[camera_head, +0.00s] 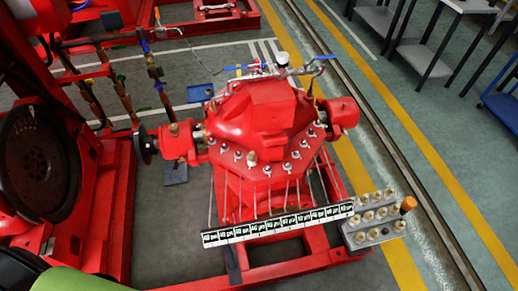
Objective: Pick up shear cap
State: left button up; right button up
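No part is clearly recognisable as the shear cap. A red pump casing (262,125) with a ring of bolts around its flange stands in the middle of the head view. A grey block (373,240) at its lower right holds several round brass-coloured pieces in rows. An orange-topped cylindrical piece (408,205) stands at the block's right edge. I cannot tell whether any of these is the cap. Neither of my grippers shows in this view.
A strip with black-and-white markers (278,225) crosses the front of the pump. A large dark flywheel (38,158) and red machinery fill the left. Grey shelves (425,57) stand at the upper right. Floor with yellow lines (440,165) is open on the right.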

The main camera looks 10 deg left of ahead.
aim_at(373, 234)
jog(key=l+u, duration=0.2)
jog(key=l, duration=0.3)
jog(key=l+u, duration=0.2)
jog(key=l, duration=0.35)
jog(key=k+l+u, duration=0.15)
jog(key=l, duration=0.35)
jog(key=k+l+u, duration=0.2)
jog(key=l, duration=0.3)
jog(key=i, duration=0.1)
